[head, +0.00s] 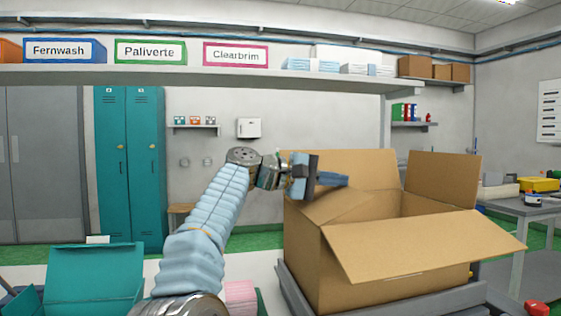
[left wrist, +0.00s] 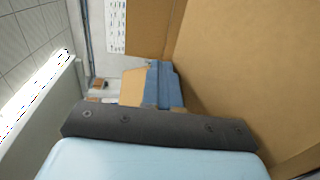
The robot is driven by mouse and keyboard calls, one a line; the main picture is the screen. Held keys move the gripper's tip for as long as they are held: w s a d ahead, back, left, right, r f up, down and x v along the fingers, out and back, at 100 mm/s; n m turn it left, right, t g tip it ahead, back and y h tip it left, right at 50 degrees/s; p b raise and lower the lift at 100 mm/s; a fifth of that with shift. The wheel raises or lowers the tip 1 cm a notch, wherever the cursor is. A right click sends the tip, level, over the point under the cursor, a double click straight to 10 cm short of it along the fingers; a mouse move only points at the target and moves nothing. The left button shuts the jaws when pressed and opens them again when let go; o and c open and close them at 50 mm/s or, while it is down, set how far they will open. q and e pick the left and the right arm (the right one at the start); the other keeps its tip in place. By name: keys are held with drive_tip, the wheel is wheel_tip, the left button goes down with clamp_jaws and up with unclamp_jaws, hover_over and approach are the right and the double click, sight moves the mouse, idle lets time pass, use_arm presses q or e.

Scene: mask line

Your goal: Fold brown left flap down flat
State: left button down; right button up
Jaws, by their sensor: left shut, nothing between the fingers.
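A large open brown cardboard box (head: 375,280) stands at the right in the head view. Its left flap (head: 338,207) slants inward over the opening, partly folded. The back flap (head: 378,170) and right flap (head: 445,180) stand up, and the front flap (head: 425,246) hangs outward toward me. My left gripper (head: 342,180) is shut and empty, its blue fingers just above the left flap and in front of the back flap. In the left wrist view the shut fingers (left wrist: 162,85) are beside a broad brown cardboard face (left wrist: 250,60); I cannot tell whether they touch it.
The box rests on a grey stand (head: 385,303). A teal open box (head: 95,280) and a pink stack (head: 241,293) are at the lower left. A workbench (head: 520,207) with tools is at the right. A red button (head: 537,308) is at the lower right corner.

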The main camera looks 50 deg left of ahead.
sight(335, 190)
use_arm(q)
drive_tip(key=shift+w+d+f+g+y, duration=0.1)
drive_tip(key=shift+w+f+g+y, duration=0.25)
drive_tip(key=shift+g, duration=0.25)
drive_tip(key=shift+w+d+f+g+y, duration=0.15)
drive_tip(key=shift+f+g+y, duration=0.1)
drive_tip(key=shift+f+g, duration=0.3)
drive_tip(key=shift+w+f, duration=0.25)
drive_tip(key=shift+f, duration=0.4)
drive_tip(key=shift+d, duration=0.1)
